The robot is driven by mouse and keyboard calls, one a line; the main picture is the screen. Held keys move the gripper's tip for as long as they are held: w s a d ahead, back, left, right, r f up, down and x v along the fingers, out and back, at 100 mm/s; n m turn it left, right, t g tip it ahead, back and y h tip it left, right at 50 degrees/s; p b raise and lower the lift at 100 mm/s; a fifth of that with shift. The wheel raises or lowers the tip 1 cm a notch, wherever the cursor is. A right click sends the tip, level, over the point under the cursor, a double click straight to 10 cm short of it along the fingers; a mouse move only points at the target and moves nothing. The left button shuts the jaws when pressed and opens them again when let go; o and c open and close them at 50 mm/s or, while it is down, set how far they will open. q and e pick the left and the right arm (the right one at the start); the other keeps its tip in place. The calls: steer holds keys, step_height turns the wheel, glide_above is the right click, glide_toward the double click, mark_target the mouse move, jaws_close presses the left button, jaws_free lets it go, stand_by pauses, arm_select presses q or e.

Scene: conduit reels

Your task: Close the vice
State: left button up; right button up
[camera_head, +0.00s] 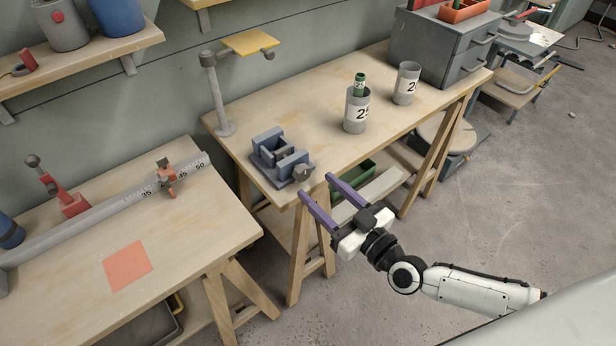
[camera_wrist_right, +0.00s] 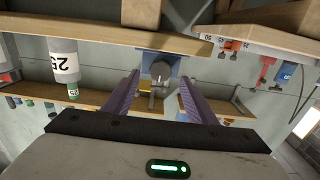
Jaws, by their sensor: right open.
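The blue-grey vice (camera_head: 270,150) is mounted at the front left corner of the right-hand workbench, with a gap showing between its two jaws. Its grey handle (camera_head: 302,173) sticks out at the front edge. My right gripper (camera_head: 316,187) has long purple fingers spread apart with nothing between them. It is in front of the bench edge, close to the handle and pointing at it. In the right wrist view the handle (camera_wrist_right: 160,72) appears between the fingertips, with the vice body (camera_wrist_right: 150,58) behind it. Contact with the handle cannot be seen. My left gripper is not in view.
The workbench (camera_head: 330,110) also bears a lamp-like stand (camera_head: 216,95) and two grey cups (camera_head: 357,110), (camera_head: 406,83), one holding a green piece. A second bench (camera_head: 190,225) with a measuring rail stands at left. A green bin (camera_head: 350,178) is below.

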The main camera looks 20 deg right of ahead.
mark_target(305, 176)
steer(key=x, duration=0.5)
steer(key=c, duration=1)
